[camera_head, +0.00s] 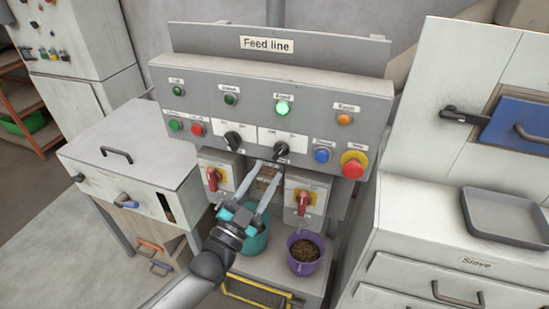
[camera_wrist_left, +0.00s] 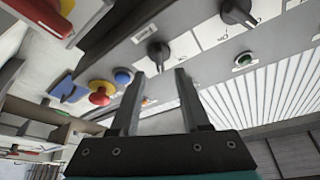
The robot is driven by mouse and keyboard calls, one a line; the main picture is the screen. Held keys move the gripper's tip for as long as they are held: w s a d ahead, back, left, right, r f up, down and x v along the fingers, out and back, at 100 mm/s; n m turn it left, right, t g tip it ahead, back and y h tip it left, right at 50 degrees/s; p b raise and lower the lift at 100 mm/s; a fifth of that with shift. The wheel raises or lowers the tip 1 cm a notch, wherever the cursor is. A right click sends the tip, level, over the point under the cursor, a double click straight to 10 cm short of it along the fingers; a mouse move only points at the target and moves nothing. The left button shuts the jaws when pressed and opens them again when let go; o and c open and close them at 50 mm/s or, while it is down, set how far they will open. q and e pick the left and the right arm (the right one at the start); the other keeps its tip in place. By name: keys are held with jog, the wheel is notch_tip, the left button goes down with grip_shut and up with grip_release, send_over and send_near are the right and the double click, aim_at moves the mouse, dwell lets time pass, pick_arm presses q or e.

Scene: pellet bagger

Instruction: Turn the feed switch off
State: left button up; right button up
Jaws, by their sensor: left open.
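The grey control panel (camera_head: 370,112) under the "Feed line" sign carries two black rotary knobs, a left one (camera_head: 233,140) and a right one (camera_head: 281,148). Their small labels are too blurred to read, so I cannot tell which is the feed switch. My left gripper (camera_head: 268,165) is open and empty, its fingertips just below the right knob. In the left wrist view that knob (camera_wrist_left: 158,54) lies just beyond and between the open fingertips (camera_wrist_left: 159,74), apparently untouched. The left knob also shows there (camera_wrist_left: 237,12). A green lamp (camera_head: 283,108) glows above the right knob. My right gripper is not in view.
A blue button (camera_head: 321,155) and a red mushroom button (camera_head: 354,164) sit right of the knobs. Red-handled switches, left (camera_head: 214,178) and right (camera_head: 303,202), flank my fingers below. A purple bucket (camera_head: 304,251) of pellets and a teal bucket (camera_head: 253,241) stand underneath.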

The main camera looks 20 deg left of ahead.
aim_at(278, 155)
pick_arm(q)
jog(key=shift+x, duration=2.35)
jog(key=shift+c, duration=0.3)
grip_shut()
